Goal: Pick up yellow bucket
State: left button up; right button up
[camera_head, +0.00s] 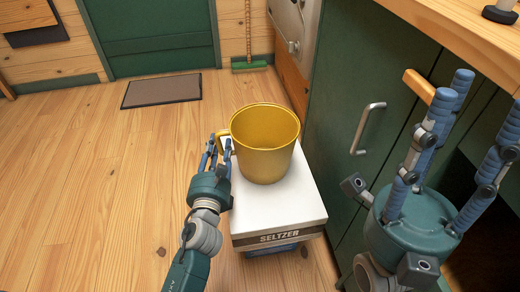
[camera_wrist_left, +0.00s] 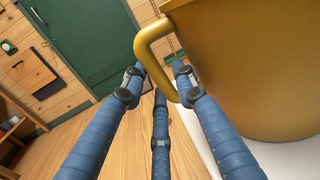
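The yellow bucket (camera_head: 265,135) stands upright on a white box labelled SELTZER (camera_head: 275,208). Its handle is on the left side, facing my left gripper. My left gripper (camera_head: 219,142) is at the handle, with its blue fingers spread apart. In the left wrist view, the bucket (camera_wrist_left: 250,65) fills the upper right, and its handle (camera_wrist_left: 147,48) reaches down between the fingertips of the gripper (camera_wrist_left: 158,80). I cannot tell whether any finger touches it. My right gripper (camera_head: 487,98) is open and empty at the right, in front of the green cabinet.
The green cabinet (camera_head: 345,95) with a metal handle stands close along the right of the box. A wooden counter (camera_head: 460,32) is above it. The wooden floor at left is clear.

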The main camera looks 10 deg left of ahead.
pick_arm(q)
grip_shut()
jog(key=shift+r, duration=0.1)
